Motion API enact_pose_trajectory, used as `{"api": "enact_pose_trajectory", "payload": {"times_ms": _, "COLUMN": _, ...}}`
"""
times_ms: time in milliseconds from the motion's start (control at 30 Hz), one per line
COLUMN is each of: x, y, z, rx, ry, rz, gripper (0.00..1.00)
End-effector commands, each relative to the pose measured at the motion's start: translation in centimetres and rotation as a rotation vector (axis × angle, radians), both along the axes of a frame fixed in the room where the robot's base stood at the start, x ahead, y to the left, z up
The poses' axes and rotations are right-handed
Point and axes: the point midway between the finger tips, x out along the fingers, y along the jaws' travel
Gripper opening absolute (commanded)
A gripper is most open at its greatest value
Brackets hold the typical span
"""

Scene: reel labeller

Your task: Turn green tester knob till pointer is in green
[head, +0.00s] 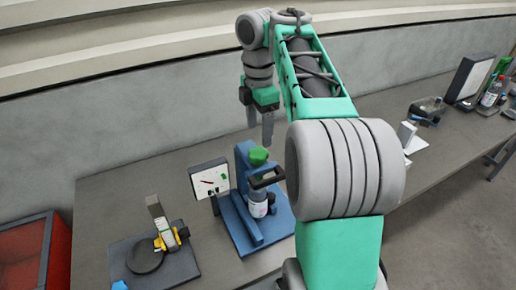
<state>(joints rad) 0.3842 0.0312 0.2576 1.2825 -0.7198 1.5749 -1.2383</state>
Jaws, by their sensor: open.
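The tester is a blue stand (243,226) on the bench. Its green knob (258,155) sits on top of the blue upright. A white dial panel (210,179) stands just left of the stand, with a thin dark pointer and a small red mark; I cannot make out a green zone or where the pointer rests against it. A labelled bottle (258,204) stands in the stand below a dark bracket (266,178). My gripper (260,137) hangs fingers down close above the knob, open and empty. I cannot tell whether a fingertip touches the knob.
A dark base with a round disc (146,256) and a yellow part (170,238) lies at front left. A red bin (22,262) is at far left. Bottles (490,95) and a dark-framed panel (470,76) stand at far right. The wall runs behind the bench.

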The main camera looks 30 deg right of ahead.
Motion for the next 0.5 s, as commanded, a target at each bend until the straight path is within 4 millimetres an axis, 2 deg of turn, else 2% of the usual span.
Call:
{"api": "enact_pose_trajectory", "payload": {"times_ms": 33, "x": 0.0, "y": 0.0, "z": -1.3, "rx": 0.000, "ry": 0.000, "rz": -0.001, "gripper": 0.72}}
{"api": "enact_pose_trajectory", "payload": {"times_ms": 300, "x": 0.0, "y": 0.1, "z": -6.4, "rx": 0.001, "ry": -0.003, "rz": -0.006, "gripper": 0.72}}
{"api": "enact_pose_trajectory", "payload": {"times_ms": 500, "x": 0.0, "y": 0.1, "z": -7.4, "rx": 0.001, "ry": -0.005, "rz": -0.006, "gripper": 0.72}}
